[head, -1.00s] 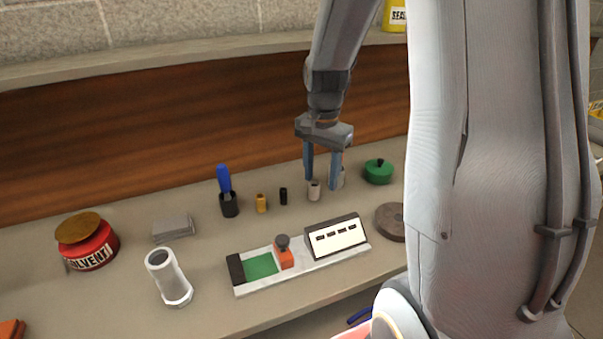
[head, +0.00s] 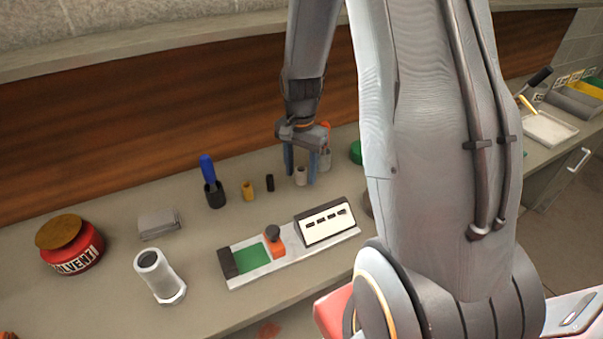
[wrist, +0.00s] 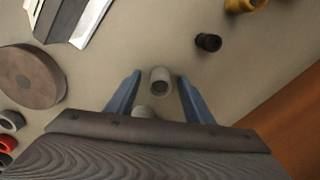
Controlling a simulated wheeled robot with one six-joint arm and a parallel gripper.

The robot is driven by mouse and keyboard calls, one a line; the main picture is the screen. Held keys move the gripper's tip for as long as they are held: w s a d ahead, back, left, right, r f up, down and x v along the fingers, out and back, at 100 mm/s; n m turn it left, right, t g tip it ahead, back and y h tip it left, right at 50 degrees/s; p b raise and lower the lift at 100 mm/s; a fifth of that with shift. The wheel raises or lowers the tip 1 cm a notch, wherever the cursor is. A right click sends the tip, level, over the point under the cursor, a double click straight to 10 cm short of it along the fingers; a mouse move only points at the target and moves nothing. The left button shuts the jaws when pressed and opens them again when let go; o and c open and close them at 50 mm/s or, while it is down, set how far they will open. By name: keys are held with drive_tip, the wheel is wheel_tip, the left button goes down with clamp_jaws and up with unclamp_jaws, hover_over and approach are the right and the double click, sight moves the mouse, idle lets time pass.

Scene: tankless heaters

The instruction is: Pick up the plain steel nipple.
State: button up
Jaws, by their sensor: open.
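The plain steel nipple (head: 300,176) is a short grey cylinder upright on the bench, at the right end of a row of small fittings. In the wrist view the nipple (wrist: 160,83) shows its open top end between my finger tips, with a gap on each side. My gripper (head: 300,179) points down with its blue fingers apart around the nipple; in the wrist view my gripper (wrist: 159,78) is open and holds nothing. Whether the fingers touch the nipple is hard to tell, but no contact shows.
A black fitting (head: 270,183) and a brass fitting (head: 248,190) stand to the left. A grey item with an orange top (head: 325,158) stands close behind right.

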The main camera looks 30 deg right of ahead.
drive_tip(key=shift+f, duration=0.45)
drive_tip(key=c, duration=1.2)
drive_tip(key=shift+o, duration=0.2)
